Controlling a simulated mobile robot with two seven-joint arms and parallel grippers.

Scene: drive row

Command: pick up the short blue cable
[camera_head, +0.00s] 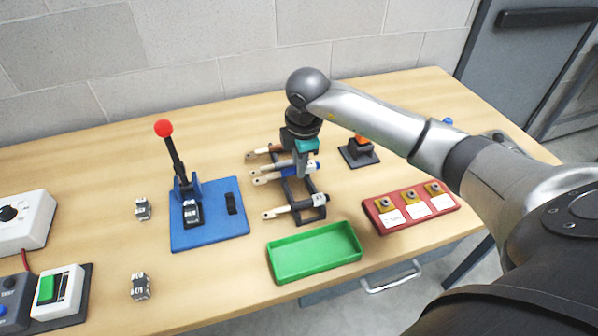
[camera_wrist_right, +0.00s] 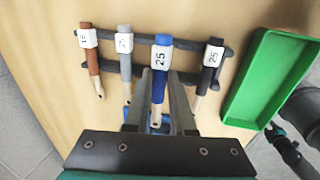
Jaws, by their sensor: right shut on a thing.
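The short blue cable (camera_wrist_right: 158,88) has a white label marked 25 and lies across the dark rack (camera_wrist_right: 137,39), between a grey cable (camera_wrist_right: 125,68) and a black cable (camera_wrist_right: 208,78). My right gripper (camera_wrist_right: 160,76) is shut on the blue cable, one finger on each side. In the head view my right gripper (camera_head: 302,168) comes down from above over the rack (camera_head: 318,213) and hides part of the cable. The blue cable (camera_head: 265,179) shows its pale lug end on the left. I cannot tell whether it is lifted clear of the rack.
A brown cable (camera_wrist_right: 92,62) lies at the rack's end. A green tray (camera_head: 315,254) stands empty in front of the rack. A red block with labelled pieces (camera_head: 412,208), a blue lever press (camera_head: 209,213) and a dark stand (camera_head: 359,156) are nearby.

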